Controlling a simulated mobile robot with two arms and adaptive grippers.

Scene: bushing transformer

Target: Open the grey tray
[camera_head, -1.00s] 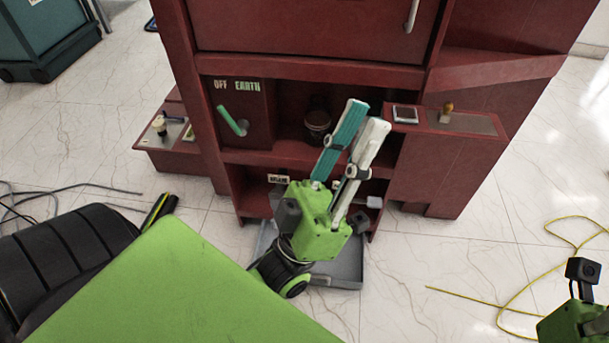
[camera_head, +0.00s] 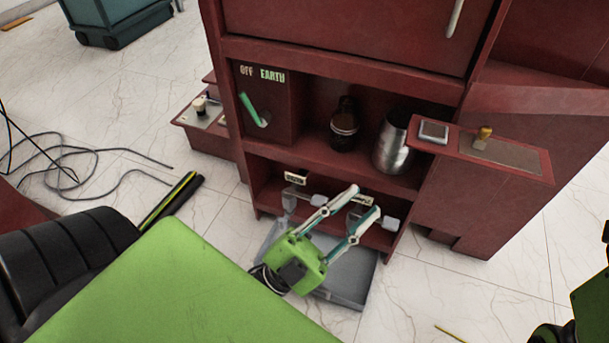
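The grey tray (camera_head: 352,284) sits low at the foot of the red cabinet and juts out from its front, just above or on the floor. My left gripper (camera_head: 366,201) is above the tray and hides part of it. Its two fingers are spread apart, with nothing visible between them, and point up and right toward the cabinet's lower shelf. Whether they touch anything there is unclear. Only green and black parts of my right arm show at the right edge; its fingers are not seen.
The red cabinet (camera_head: 330,55) has a green lever (camera_head: 254,110) by the OFF/EARTH label. A dark jar (camera_head: 344,125) and a metal canister (camera_head: 393,145) stand on its middle shelf. A side ledge (camera_head: 505,155) sticks out right. Dark cables (camera_head: 100,155) lie on the floor at left.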

